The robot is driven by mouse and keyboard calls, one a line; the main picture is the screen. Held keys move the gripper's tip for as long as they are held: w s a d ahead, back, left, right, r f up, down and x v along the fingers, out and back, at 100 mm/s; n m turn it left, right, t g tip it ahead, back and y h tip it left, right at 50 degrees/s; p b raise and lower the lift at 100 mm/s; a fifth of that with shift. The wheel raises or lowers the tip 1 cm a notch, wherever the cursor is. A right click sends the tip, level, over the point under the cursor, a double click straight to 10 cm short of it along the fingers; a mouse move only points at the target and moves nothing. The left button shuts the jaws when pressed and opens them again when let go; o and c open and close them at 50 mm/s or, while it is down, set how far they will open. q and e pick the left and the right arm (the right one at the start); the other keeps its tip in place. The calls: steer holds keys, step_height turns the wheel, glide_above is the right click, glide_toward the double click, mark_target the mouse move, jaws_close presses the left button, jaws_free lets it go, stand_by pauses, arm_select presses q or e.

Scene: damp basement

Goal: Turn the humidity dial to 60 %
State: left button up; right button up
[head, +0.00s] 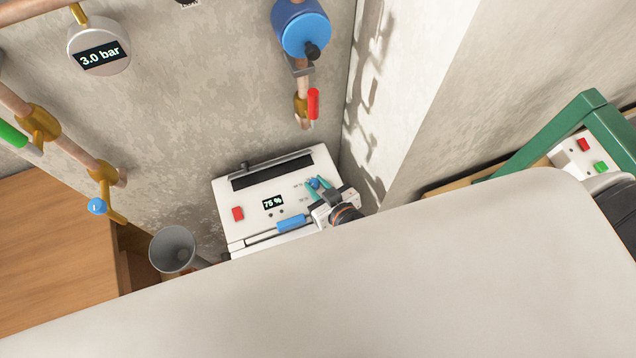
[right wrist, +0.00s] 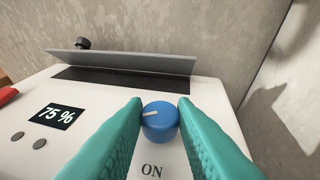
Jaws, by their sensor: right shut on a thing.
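The white dehumidifier (head: 250,190) stands in the corner against the wall. Its display (head: 273,202) reads 75 %, and the same display shows in the right wrist view (right wrist: 58,116). The blue humidity dial (right wrist: 160,121) has a white pointer mark directed to the left in the right wrist view; the label ON is printed below it. My right gripper (head: 316,184) has its teal fingers on either side of the dial and is shut on it. In the head view the dial is small and partly hidden by the fingers. My left gripper is not in view.
A red button (head: 238,214) and a blue handle (head: 291,222) are on the dehumidifier. Pipes with valves and a 3.0 bar gauge (head: 99,52) run along the wall. A green frame (head: 570,130) is at right.

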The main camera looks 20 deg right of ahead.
steer(key=shift+r+m, duration=0.2)
steer(key=shift+m, duration=0.1)
steer(key=shift+f+h, duration=0.15)
steer(key=shift+h, duration=0.25)
steer(key=o, duration=1)
steer(key=shift+s, duration=0.15)
steer(key=shift+b+v, duration=0.5)
steer(key=shift+v, duration=5.45)
